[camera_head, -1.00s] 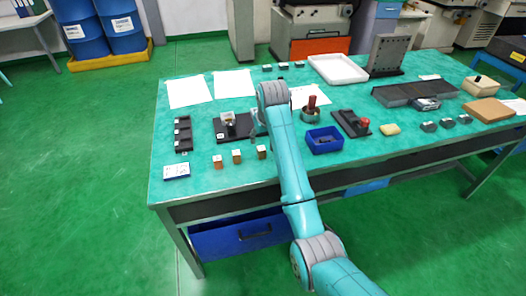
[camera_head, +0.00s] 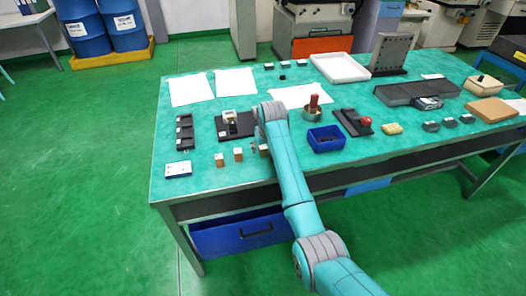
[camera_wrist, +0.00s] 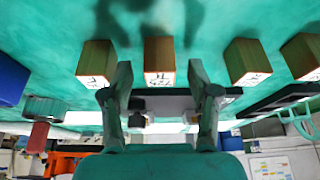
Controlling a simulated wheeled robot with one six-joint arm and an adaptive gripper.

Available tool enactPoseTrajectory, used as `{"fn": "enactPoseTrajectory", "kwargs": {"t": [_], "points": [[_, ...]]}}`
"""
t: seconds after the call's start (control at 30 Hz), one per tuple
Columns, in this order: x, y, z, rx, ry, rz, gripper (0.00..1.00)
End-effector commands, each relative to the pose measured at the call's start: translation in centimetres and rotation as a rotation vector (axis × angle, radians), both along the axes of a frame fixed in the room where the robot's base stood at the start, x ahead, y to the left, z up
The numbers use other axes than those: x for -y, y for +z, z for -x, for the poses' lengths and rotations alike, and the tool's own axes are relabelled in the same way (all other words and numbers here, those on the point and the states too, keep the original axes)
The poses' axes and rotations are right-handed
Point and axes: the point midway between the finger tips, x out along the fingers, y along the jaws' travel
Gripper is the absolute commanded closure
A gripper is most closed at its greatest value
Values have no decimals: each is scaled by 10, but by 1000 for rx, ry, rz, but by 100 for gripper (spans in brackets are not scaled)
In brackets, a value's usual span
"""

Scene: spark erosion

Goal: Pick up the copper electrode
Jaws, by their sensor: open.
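Several small brown blocks with white marked faces stand in a row at the table's front edge. In the wrist view, a reddish-brown block (camera_wrist: 159,55), copper-like in colour, appears between my gripper's fingertips (camera_wrist: 160,72). A more olive block (camera_wrist: 97,60) is left of it, another olive block (camera_wrist: 246,58) is right, and a brownish block (camera_wrist: 304,52) is at the far right. My gripper is open and empty; I cannot tell whether either finger touches the block. In the head view, two blocks (camera_head: 220,160) (camera_head: 239,154) show clearly, while my arm partly covers a third block (camera_head: 264,150).
A dark fixture plate (camera_head: 236,130) lies behind the blocks, with a black tray (camera_head: 184,133) to its left.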

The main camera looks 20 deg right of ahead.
Motion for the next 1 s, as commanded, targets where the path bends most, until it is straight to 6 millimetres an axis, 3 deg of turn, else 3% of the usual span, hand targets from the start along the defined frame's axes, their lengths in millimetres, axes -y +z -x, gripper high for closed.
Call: {"fn": "enactPoseTrajectory", "kwargs": {"t": [0.07, 0.3, 0.67, 1.0], "points": [[0, 0, 0, 0, 0, 0, 40], [0, 0, 0, 0, 0, 0, 100], [0, 4, -1, 3, 0, 0, 100], [0, 58, -1, 6, 0, 0, 100]]}}
